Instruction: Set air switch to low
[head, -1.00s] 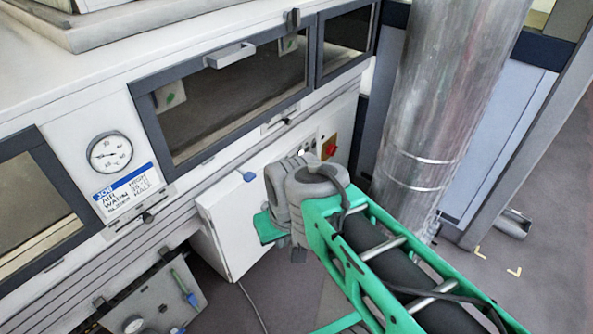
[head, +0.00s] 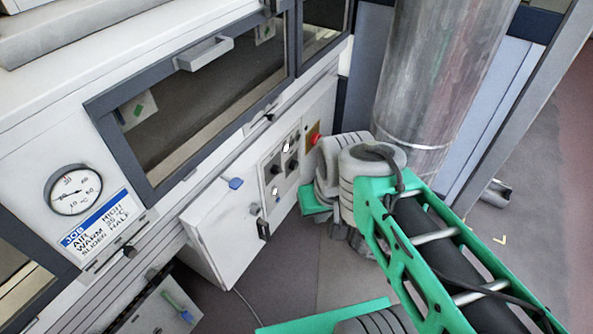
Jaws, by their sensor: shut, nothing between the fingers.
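A control panel (head: 283,166) with several small dark knobs and pale round parts is on the white cabinet front, left of my arm's grey joint. I cannot tell which control is the air switch, as any labels are too small to read. A job card (head: 103,229) below the dial gauge reads "AIR HIGH", "WARM 35 °C" and "SLIDER HALF". My green and grey arm reaches in from the lower right, and its bent joint is beside the panel's right side. My gripper's fingers do not show; the arm appears to hide them.
A red button (head: 313,135) is at the panel's upper right. A blue-handled white door (head: 222,225) angles out below the window. A dial gauge (head: 73,189) is at left. A large metal duct (head: 440,80) stands close behind my arm. Open floor (head: 520,265) lies at right.

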